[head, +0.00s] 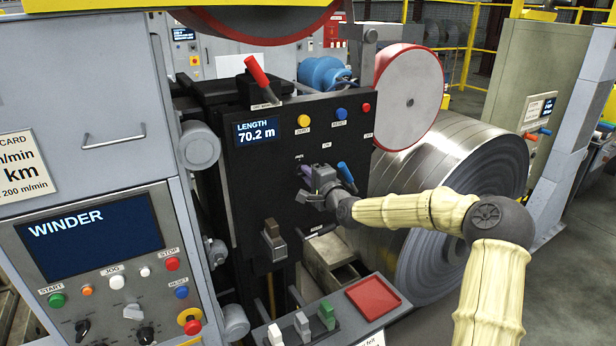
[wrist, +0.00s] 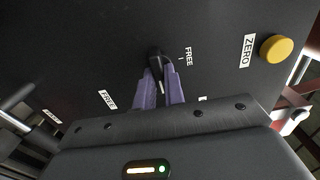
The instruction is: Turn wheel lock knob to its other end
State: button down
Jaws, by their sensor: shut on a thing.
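The wheel lock knob is a small black knob (wrist: 155,53) on the dark panel in the wrist view. A "FREE" label is just to its right, and another tilted label is at its left. My gripper (wrist: 159,88) has its two purple fingers closed around the knob from either side. A pale mark shows between the fingers; which end the knob points to is hard to tell. In the head view my gripper (head: 306,174) is against the black panel (head: 262,190) below the yellow button, and it mostly hides the knob.
A blue-handled lever (head: 346,175) stands close to the right of my gripper. Yellow (head: 303,120), blue (head: 341,113) and red (head: 366,107) buttons sit above. A brown-topped switch (head: 273,236) is below left. The large steel coil (head: 455,200) is behind my arm.

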dwell(0.3)
jog(key=c, duration=1.5)
grip_release()
jog(key=shift+s, duration=0.1)
jog(key=b+v, duration=0.4)
jog(key=v, duration=1.3)
jog(key=shift+s+d, duration=0.1)
jog(key=shift+f, duration=0.1)
jog(key=s+a+f+n+g+h, duration=0.2)
jog(key=s+f+n+g, duration=0.2)
jog(key=f, duration=0.5)
jog(key=s+a+f+n+g+h, duration=0.1)
jog(key=s+a+f+n+g, duration=0.25)
jog(key=f, duration=0.45)
jog(key=s+d+n+g+h, duration=0.1)
jog(key=s+d+n+g, duration=0.1)
jog(key=s, duration=0.4)
jog(key=s+d+n+g+h, duration=0.1)
jog(key=s+d+g+h, duration=0.1)
jog(key=s, duration=0.4)
jog(key=s+d+f+n+g+h, duration=0.1)
jog(key=s+d+n+g, duration=0.1)
jog(key=s, duration=0.4)
jog(key=shift+n, duration=0.35)
